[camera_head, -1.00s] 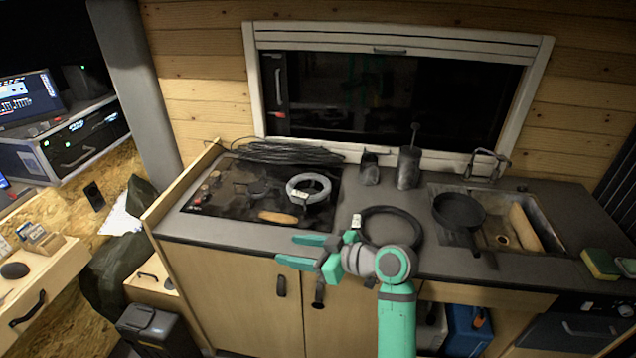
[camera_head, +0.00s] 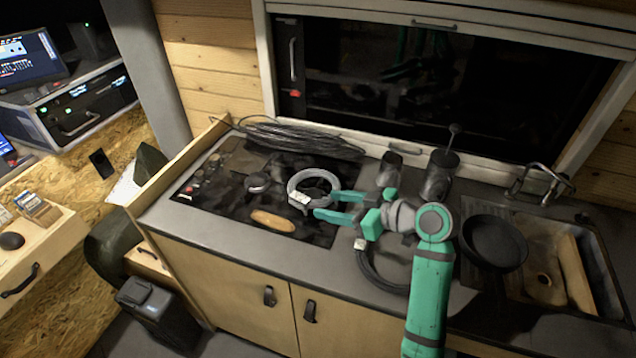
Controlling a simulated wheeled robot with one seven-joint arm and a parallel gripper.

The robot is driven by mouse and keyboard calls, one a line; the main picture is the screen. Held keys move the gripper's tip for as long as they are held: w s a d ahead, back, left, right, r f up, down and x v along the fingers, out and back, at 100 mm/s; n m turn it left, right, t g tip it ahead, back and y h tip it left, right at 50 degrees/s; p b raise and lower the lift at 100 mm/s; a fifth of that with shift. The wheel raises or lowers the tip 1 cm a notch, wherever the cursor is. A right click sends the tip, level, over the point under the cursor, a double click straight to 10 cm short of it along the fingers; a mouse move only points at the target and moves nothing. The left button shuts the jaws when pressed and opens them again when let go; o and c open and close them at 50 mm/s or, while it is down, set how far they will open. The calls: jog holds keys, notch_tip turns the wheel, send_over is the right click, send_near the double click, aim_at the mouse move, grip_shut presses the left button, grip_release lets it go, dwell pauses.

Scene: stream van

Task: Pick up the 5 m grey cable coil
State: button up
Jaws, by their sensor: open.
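The grey cable coil (camera_head: 293,181) lies as a ring on the black hob (camera_head: 217,203), with a white tag on its lower left side. My gripper (camera_head: 326,205) is open and empty, its green fingers pointing left at the coil's right edge. One fingertip overlaps the coil's lower right in the picture; I cannot tell if they touch. A black cable coil (camera_head: 371,272) with a white tag lies on the counter below my gripper, partly hidden by it.
A brown wooden-looking piece (camera_head: 272,221) lies on the hob just below the grey coil. A loose bundle of black cable (camera_head: 300,138) lies behind. A dark cup (camera_head: 389,170), a press-like pot (camera_head: 440,175) and a pan (camera_head: 494,242) at the sink stand to the right.

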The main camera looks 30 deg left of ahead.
aim_at(307, 200)
jog(key=x, duration=0.4)
jog(key=shift+w+a+f, duration=0.1)
jog(key=shift+w+a, duration=0.05)
jog(key=shift+a, duration=0.1)
jog(key=shift+w+a+f, duration=0.2)
jog(key=shift+a+f, duration=0.15)
jog(key=shift+a, duration=0.05)
jog(key=x, duration=0.4)
jog(key=shift+s+a+f, duration=0.1)
jog(key=shift+a+f, duration=0.1)
jog(key=shift+a, duration=0.1)
jog(key=shift+d, duration=0.1)
grip_shut()
